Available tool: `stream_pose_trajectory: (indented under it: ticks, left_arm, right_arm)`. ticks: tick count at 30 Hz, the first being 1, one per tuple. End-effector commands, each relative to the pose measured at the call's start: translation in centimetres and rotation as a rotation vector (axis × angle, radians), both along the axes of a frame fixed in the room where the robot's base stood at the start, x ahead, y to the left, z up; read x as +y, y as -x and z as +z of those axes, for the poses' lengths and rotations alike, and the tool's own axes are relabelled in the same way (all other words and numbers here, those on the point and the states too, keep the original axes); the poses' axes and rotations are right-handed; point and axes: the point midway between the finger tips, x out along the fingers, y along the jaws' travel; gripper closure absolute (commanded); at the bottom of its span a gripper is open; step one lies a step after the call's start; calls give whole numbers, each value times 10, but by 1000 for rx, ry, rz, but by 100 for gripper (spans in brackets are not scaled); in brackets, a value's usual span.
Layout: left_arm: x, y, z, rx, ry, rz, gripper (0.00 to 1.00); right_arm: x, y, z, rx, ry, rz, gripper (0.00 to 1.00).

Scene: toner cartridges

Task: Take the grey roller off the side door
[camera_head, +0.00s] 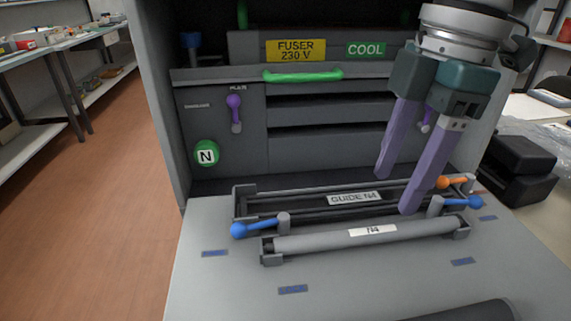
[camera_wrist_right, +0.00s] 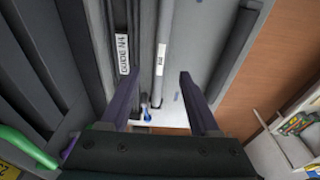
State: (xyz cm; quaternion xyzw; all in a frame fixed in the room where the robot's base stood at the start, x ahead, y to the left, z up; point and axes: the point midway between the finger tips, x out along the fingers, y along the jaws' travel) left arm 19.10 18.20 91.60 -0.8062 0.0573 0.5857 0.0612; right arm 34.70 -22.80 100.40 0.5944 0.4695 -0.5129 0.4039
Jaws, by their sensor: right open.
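The grey roller (camera_head: 320,240), labelled N4, lies across the lowered side door (camera_head: 225,285) in end holders. Levers with blue balls stand at its left end (camera_head: 238,230) and right end (camera_head: 475,202). Behind it is a dark frame labelled GUIDE N4 (camera_head: 353,198). My right gripper (camera_head: 395,193) is open, its two purple fingers pointing down over the right part of the guide and roller. In the right wrist view, the roller (camera_wrist_right: 164,30) runs between the spread fingers (camera_wrist_right: 160,78), and nothing is gripped. My left gripper is not in view.
The printer's open bay stands behind, with a green handle (camera_head: 303,76), a purple lever (camera_head: 235,103) and a yellow fuser label (camera_head: 296,50). An orange knob (camera_head: 442,182) sits near the guide's right end. A dark cylinder (camera_head: 460,312) lies at the door's front.

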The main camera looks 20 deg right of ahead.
Motion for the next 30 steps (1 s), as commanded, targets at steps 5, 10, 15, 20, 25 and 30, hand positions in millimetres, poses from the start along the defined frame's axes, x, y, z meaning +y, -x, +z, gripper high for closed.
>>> stream_pose_trajectory:
  ticks: [5,10,15,20,25,30]
  left_arm:
    - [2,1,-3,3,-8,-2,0]
    - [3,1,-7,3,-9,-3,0]
    - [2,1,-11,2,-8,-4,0]
    - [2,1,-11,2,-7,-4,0]
    - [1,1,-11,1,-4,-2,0]
    - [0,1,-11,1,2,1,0]
  right_arm:
    - [4,-1,-21,0,-1,-1,38]
    - [6,-1,-42,2,-1,0,38]
    - [10,-3,-67,0,-1,-1,38]
    - [10,-3,-73,-3,0,0,38]
    - [10,-3,-73,-3,0,0,40]
    - [10,-3,-73,-3,0,0,59]
